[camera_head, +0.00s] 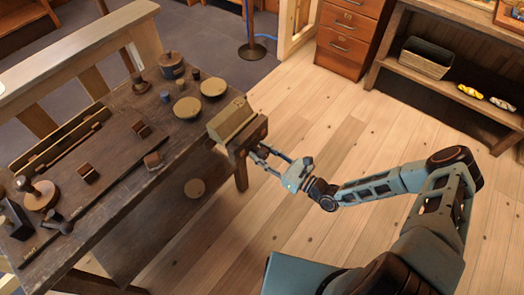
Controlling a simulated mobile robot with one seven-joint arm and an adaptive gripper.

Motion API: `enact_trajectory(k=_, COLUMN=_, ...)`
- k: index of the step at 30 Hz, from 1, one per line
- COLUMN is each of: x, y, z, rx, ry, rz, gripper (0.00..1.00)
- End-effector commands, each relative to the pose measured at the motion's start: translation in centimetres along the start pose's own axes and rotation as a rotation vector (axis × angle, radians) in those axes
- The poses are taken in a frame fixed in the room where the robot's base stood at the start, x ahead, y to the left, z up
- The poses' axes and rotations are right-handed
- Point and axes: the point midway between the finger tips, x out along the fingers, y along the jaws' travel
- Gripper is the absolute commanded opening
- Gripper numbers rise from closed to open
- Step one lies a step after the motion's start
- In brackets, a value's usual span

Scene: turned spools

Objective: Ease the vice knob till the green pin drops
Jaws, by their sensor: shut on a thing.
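The vice (249,136) is a brown wooden block at the right end of the dark workbench. A tan block (231,120) sits at the bench edge beside it. My gripper (261,155) reaches in from the right, with its fingers against the outer face of the vice. It is shut on what appears to be the vice knob, which the fingers hide almost fully. I cannot make out a green pin anywhere in this view.
The workbench (110,165) holds turned wooden pieces, two round tan discs (187,107) and a long dark rod (105,193). Wooden floor (330,160) is open around my arm. A drawer cabinet (345,45) and a shelf with a basket (426,58) stand behind.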

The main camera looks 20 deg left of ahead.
Motion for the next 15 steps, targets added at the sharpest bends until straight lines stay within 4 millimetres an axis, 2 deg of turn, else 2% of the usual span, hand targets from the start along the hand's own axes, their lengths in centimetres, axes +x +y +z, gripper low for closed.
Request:
enact_trajectory(k=6, x=0.29, y=-0.02, z=0.36, rx=-0.080, ry=-0.007, rz=0.000, gripper=0.08)
enact_trajectory(k=15, x=0.30, y=0.02, z=0.31, rx=-0.112, ry=-0.007, rz=0.000, gripper=0.08)
